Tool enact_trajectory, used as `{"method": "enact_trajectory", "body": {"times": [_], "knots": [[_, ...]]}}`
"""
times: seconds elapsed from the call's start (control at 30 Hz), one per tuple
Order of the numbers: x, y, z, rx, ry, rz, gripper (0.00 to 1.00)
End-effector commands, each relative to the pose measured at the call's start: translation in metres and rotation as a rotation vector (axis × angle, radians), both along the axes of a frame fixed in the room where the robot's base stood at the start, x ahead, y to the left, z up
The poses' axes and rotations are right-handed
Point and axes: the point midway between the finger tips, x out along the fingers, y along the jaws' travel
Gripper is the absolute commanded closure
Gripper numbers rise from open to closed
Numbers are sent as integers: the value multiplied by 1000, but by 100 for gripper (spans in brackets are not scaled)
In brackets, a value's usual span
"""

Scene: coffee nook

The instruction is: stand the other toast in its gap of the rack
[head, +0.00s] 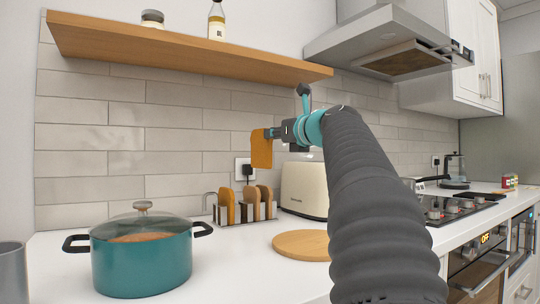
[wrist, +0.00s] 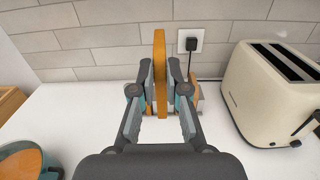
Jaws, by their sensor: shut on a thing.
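My gripper (head: 273,133) is shut on a slice of toast (head: 261,150). The toast hangs upright in the air, above the rack and apart from it. In the wrist view the held toast (wrist: 160,60) shows edge-on between the two fingers. The toast rack (head: 262,213) stands on the counter below, with dark and pale dividers and a wire loop at its left end. Toast slices (head: 227,203) stand in it, one at the left and others nearer the middle and right. In the wrist view the rack is mostly hidden behind the toast and fingers.
A cream toaster (head: 304,188) stands right of the rack, close to it. A teal lidded pot (head: 142,262) is at the front left. A round wooden board (head: 300,244) lies in front of the toaster. A wooden shelf (head: 180,48) runs overhead.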

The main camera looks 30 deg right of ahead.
Motion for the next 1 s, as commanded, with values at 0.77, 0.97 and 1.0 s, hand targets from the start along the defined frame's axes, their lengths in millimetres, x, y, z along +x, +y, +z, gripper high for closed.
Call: {"method": "enact_trajectory", "body": {"times": [0.77,0.97,1.0], "knots": [[136,6,-65,-2,6,-18,100],[136,6,-76,-3,6,-17,100],[136,6,-78,-3,6,-17,100]]}}
